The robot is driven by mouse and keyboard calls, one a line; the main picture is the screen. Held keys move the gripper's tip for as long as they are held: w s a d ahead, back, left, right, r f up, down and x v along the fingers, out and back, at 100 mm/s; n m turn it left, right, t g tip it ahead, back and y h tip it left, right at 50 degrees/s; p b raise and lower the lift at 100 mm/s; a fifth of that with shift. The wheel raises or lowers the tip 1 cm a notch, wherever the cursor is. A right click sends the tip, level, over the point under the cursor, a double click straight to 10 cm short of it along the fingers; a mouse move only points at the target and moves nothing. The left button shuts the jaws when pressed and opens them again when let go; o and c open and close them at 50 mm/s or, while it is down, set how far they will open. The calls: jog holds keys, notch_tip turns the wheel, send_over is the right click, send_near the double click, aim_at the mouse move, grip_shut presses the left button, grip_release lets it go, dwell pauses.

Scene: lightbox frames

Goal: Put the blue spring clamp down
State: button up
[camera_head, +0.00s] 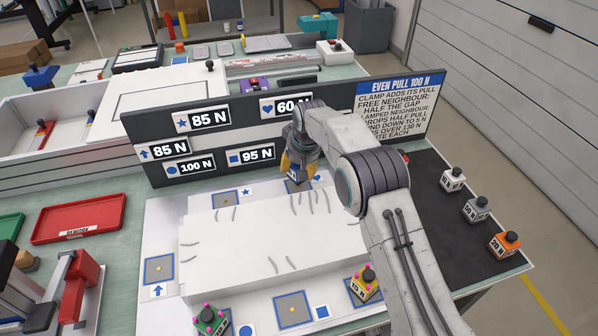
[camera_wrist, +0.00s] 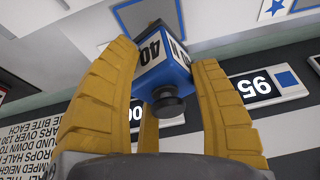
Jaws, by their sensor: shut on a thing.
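My gripper (camera_head: 298,163) is shut on the blue spring clamp (camera_head: 296,181), behind the white panel near the sign board. In the wrist view the clamp (camera_wrist: 164,62) sits between yellow fingers, with a dark knob toward the camera and a white label reading 40. A blue-edged grey pad (camera_wrist: 148,13) shows just behind it. The heart tile (camera_head: 318,178) is right of the clamp in the head view. I cannot tell whether the clamp touches the pad. Other blue-edged pads are bare: by the star (camera_head: 226,200), the arrow (camera_head: 159,269) and the square (camera_head: 292,308).
A green clamp (camera_head: 210,319) and a yellow clamp (camera_head: 364,284) stand at the panel's front corners. White (camera_head: 453,179), grey (camera_head: 476,208) and orange (camera_head: 504,244) clamps stand on the dark mat at right. The sign board (camera_head: 200,170) stands close behind the clamp. A red tray (camera_head: 80,218) lies left.

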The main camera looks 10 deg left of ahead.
jog(key=shift+f+p, duration=0.35)
jog(key=shift+p, duration=0.3)
jog(key=shift+f, duration=1.5)
jog(key=shift+f, duration=0.1)
jog(key=o, duration=1.2)
